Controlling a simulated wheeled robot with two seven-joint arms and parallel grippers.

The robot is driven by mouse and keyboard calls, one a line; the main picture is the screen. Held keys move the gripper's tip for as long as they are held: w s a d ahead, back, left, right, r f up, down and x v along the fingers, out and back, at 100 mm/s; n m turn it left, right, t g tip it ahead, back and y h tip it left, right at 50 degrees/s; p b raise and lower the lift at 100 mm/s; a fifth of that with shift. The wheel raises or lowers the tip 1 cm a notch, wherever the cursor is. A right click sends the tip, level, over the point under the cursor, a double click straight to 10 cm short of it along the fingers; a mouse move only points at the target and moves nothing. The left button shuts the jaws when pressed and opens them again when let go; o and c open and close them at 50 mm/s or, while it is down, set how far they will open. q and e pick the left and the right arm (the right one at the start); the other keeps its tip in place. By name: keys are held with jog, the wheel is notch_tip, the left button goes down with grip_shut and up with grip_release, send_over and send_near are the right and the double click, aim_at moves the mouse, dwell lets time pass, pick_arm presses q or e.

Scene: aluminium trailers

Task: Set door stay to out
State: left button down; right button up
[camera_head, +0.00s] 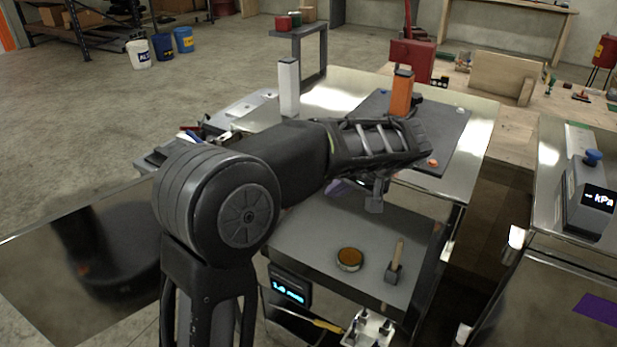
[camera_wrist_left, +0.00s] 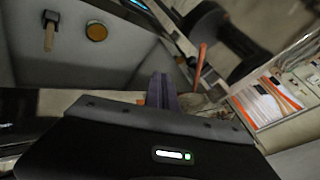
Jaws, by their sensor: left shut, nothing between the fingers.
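My left gripper (camera_head: 340,187) reaches over the metal bench from the left, its wrist above the lower grey shelf. Most of its jaws are hidden behind the wrist in the head view. In the left wrist view its purple fingers (camera_wrist_left: 162,90) are together, with nothing between them. I cannot pick out the door stay with certainty. A thin orange bar (camera_wrist_left: 201,62) stands just beyond and right of the fingertips in the wrist view; no contact shows. My right gripper is in neither view.
The grey shelf (camera_head: 315,255) bears a round tin (camera_head: 349,259) and a wooden-handled tool (camera_head: 395,265). An orange block (camera_head: 402,95) stands on the upper bench. A gauge (camera_head: 590,195) stands on the right bench. A dark gap separates the benches.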

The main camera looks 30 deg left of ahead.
pick_arm(q)
jog(key=shift+s+a+r+n, duration=0.1)
jog(key=shift+s+a+n, duration=0.15)
jog(key=shift+n, duration=0.3)
jog(key=shift+s+a+n, duration=0.1)
jog(key=shift+a+n, duration=0.25)
jog(key=shift+n, duration=0.2)
jog(key=a+f+p, duration=0.4)
jog(key=a+f, duration=0.3)
jog(key=a, duration=0.2)
jog(key=shift+a, duration=0.35)
jog(key=shift+f, duration=0.15)
